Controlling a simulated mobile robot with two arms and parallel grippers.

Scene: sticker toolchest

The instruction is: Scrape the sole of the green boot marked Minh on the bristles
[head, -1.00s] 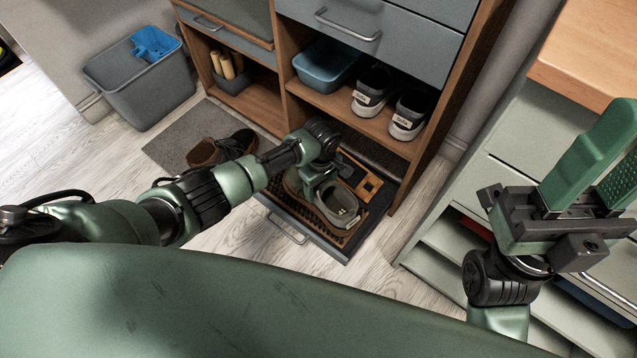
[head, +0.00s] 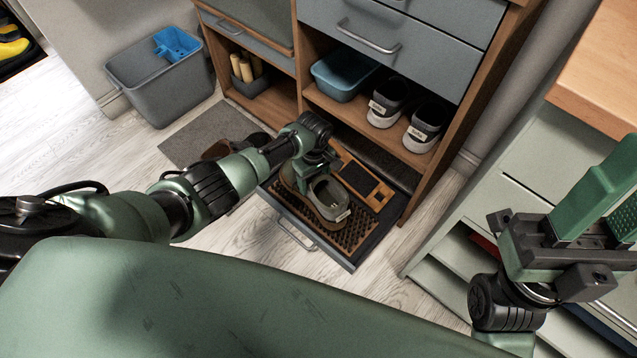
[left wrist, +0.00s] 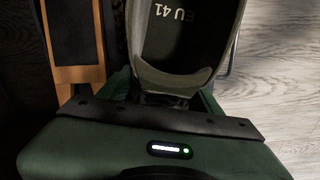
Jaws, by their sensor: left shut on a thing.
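The olive-green boot (head: 329,190) is over the bristles (head: 350,236) of a brown board in the pulled-out bottom tray (head: 352,262). Its opening faces up. A pale tag shows on its near end, too small to read. My left gripper (head: 314,163) is shut on the boot's upper edge at its far end. In the left wrist view the boot (left wrist: 180,75) shows "EU 41" inside, with its rim at the jaws (left wrist: 160,105). The sole is hidden, so I cannot tell whether it touches the bristles. My right gripper (head: 602,215) is open and empty at the right.
A wooden frame with a dark pad (head: 364,178) lies beside the bristles. Grey shoes (head: 387,103) and a blue basin (head: 342,75) stand on the shelf above. A green-grey cabinet (head: 500,205) stands at right. A grey bin (head: 160,85) and mat (head: 205,130) are at left.

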